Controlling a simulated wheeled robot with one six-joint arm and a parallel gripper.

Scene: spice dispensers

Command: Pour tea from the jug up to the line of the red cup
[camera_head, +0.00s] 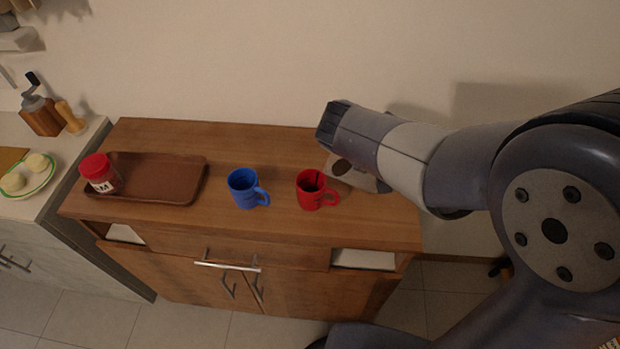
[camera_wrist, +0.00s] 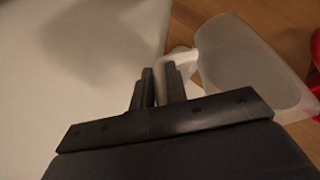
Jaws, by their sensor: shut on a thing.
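The red cup (camera_head: 306,201) stands upright on the wooden cabinet, its handle to the right. A dark streak shows at its mouth; I cannot tell if it is falling tea, and the level inside is unclear. The pale translucent jug (camera_head: 361,181) is tilted beside the cup's right side, with a dark brown patch showing in it. My arm hides part of the jug. In the wrist view my gripper (camera_wrist: 160,88) is shut on the handle of the jug (camera_wrist: 246,62). The red cup's edge (camera_wrist: 316,62) shows at the far right there.
A blue cup (camera_head: 241,194) stands left of the red cup. A brown tray (camera_head: 178,180) with a red-lidded jar (camera_head: 100,173) is further left. The wall is close behind the cabinet (camera_head: 200,230). The cabinet top in front of the cups is clear.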

